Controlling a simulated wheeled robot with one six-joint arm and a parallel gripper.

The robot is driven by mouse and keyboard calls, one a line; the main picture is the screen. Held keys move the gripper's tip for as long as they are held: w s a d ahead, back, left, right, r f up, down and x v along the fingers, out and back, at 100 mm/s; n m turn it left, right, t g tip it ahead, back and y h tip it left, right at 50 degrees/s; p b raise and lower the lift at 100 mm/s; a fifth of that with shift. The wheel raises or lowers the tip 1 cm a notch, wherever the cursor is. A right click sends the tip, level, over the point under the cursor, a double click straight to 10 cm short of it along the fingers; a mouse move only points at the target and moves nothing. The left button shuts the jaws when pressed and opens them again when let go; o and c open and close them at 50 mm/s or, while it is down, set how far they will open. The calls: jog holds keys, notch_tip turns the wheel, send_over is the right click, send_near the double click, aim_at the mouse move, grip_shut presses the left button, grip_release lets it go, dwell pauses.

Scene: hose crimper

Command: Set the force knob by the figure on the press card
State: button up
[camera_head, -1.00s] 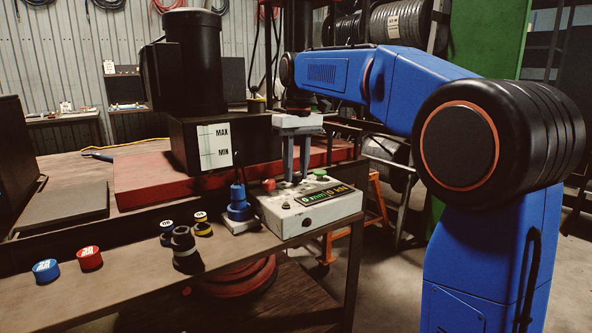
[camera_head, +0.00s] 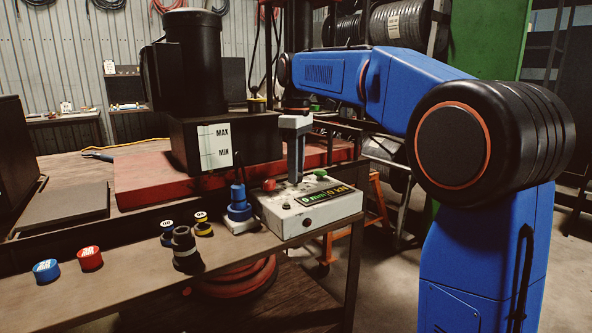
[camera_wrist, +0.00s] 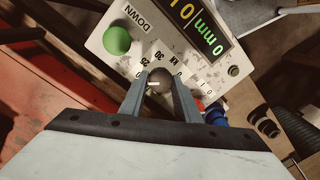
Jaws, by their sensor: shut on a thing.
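The force knob (camera_wrist: 159,80) is a round grey knob with a pale mark on the control box. My gripper (camera_wrist: 158,84) is shut on it, one finger on each side. The mark points roughly left in the wrist view, towards small scale figures that I cannot read surely. In the head view my gripper (camera_head: 296,180) points straight down at the white control box (camera_head: 275,214), seen edge-on, and hides the knob. The box's display (camera_wrist: 203,28) shows green "0 mm" beside a partly cut-off yellowish figure. I cannot make out a press card.
A green button (camera_wrist: 118,41) marked DOWN is close to the knob, and a red button (camera_head: 269,185) is on the box too. A blue fitting (camera_head: 238,205) stands left of the box. Blue (camera_head: 46,270) and red (camera_head: 89,258) round pieces lie on the bench's left.

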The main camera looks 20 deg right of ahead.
dwell(0.4)
jog(key=o, duration=1)
jog(key=shift+o, duration=0.2)
jog(key=shift+r, duration=0.1)
